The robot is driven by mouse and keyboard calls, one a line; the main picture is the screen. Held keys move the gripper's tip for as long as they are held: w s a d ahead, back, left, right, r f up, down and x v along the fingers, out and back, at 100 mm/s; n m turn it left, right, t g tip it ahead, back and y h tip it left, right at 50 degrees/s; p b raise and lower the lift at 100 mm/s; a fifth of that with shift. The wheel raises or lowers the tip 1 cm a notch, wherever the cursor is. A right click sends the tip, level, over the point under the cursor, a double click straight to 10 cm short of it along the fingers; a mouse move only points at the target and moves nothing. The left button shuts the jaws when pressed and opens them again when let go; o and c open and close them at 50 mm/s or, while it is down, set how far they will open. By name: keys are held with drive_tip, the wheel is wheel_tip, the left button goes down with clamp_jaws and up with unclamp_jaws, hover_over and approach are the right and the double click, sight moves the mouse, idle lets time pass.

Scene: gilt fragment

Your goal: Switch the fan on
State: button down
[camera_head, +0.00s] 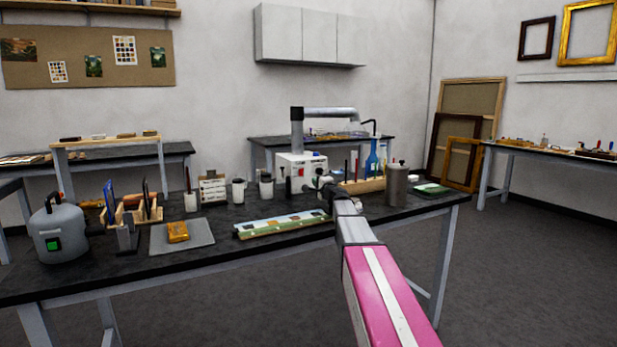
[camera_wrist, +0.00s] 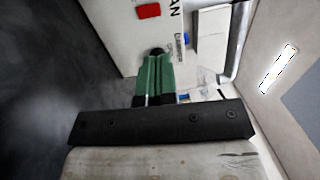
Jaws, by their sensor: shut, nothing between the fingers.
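The fan unit is a white box (camera_head: 290,161) on the long dark table, with a grey duct (camera_head: 325,113) above it. In the wrist view its white face (camera_wrist: 118,32) carries a red switch (camera_wrist: 148,11) and black lettering, of which "AN" shows. My gripper (camera_head: 321,183) is in front of the box's right part, partly hiding it. In the wrist view the green fingers of my gripper (camera_wrist: 157,54) are together and empty, pointing at the face a little below the red switch in the picture. I cannot tell whether the dark fingertips touch it.
Close around are a grey metal canister (camera_head: 397,186), a blue flask (camera_head: 372,160), white jars (camera_head: 265,185) and a painted strip (camera_head: 282,224). A grey tank (camera_head: 58,232) stands at the table's left end. Open floor (camera_head: 530,270) lies on the right.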

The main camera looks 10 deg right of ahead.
sight(300, 168)
drive_tip(key=x, duration=1.3)
drive_tip(key=shift+w+a+r, duration=0.1)
drive_tip(key=shift+w, duration=0.25)
drive_tip(key=shift+w+a+r, duration=0.1)
drive_tip(key=shift+w+r, duration=0.05)
drive_tip(key=shift+w, duration=0.15)
drive_tip(key=shift+s, duration=0.1)
drive_tip(key=s+d+r, duration=0.2)
drive_tip(key=s+d, duration=0.2)
drive_tip(key=s, duration=0.9)
drive_tip(key=shift+d, duration=0.2)
drive_tip(key=shift+s, duration=0.15)
